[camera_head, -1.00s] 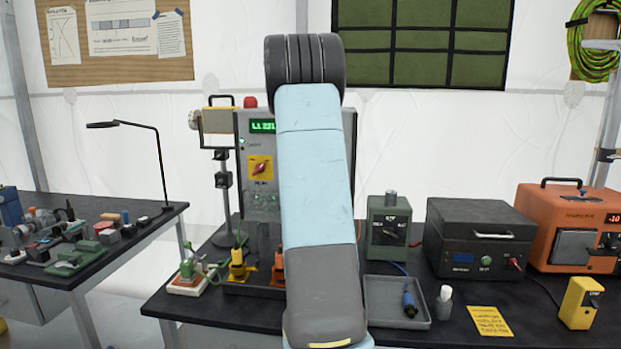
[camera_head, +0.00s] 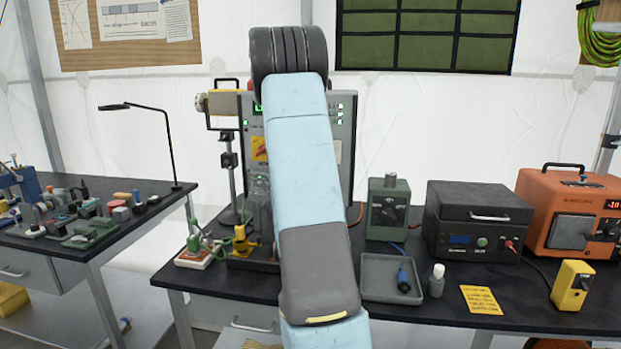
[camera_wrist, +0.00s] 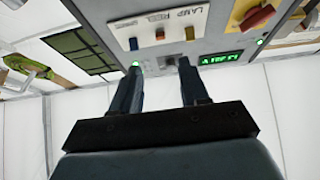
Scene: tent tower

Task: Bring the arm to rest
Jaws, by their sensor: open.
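My gripper (camera_wrist: 158,88) shows in the wrist view with its two dark fingers apart and nothing between them. The wrist view is tilted nearly upside down. Beyond the fingertips is the grey panel (camera_wrist: 225,35) with a lamp field label, small coloured switches and a green lit display. I cannot tell how far the fingertips are from the panel. In the head view my raised arm covers the middle of the panel (camera_head: 345,150), and my gripper is hidden behind it.
A black workbench (camera_head: 450,300) holds a grey tray (camera_head: 385,295) with a blue-handled tool, a green box (camera_head: 388,208), a dark case (camera_head: 475,215), an orange unit (camera_head: 570,215) and a yellow device (camera_head: 572,285). A cluttered side table (camera_head: 140,215) with a lamp (camera_head: 165,140) stands left.

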